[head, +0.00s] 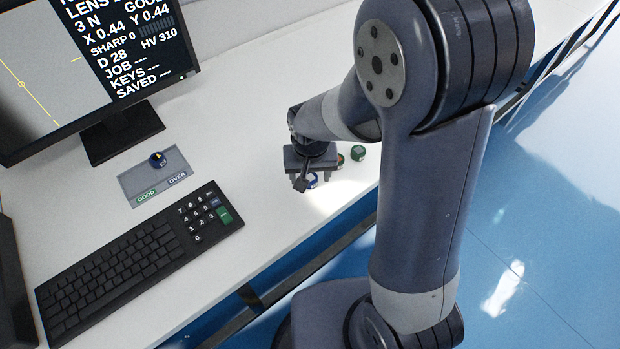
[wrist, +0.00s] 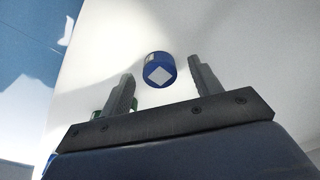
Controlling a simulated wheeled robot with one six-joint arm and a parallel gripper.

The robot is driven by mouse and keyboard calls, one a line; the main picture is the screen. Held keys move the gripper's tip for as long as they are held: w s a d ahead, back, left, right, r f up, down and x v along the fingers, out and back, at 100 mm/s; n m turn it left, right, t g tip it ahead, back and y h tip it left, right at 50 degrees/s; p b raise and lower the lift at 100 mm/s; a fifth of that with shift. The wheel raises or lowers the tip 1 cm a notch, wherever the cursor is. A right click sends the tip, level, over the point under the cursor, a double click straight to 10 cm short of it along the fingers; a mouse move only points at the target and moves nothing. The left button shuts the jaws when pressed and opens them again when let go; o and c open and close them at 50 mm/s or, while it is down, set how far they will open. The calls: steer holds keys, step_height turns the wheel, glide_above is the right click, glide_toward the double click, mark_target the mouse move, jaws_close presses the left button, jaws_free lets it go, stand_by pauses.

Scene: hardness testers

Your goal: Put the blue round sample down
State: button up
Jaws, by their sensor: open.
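A blue round sample with a white diamond on its top (wrist: 160,72) stands on the white bench. In the head view it shows only partly, as a bit of blue and white (head: 313,181) under my gripper (head: 303,185). My gripper is open, and in the wrist view its two fingers (wrist: 161,73) stand either side of the sample with a gap on each side.
A green round sample (head: 358,153) stands on the bench just right of my gripper, near the bench edge. Another small round piece beside it is mostly hidden. A black keyboard (head: 130,262) and a monitor (head: 100,70) are to the left. Bare bench lies between tray and gripper.

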steer(key=shift+c, duration=0.4)
steer(key=c, duration=1.1)
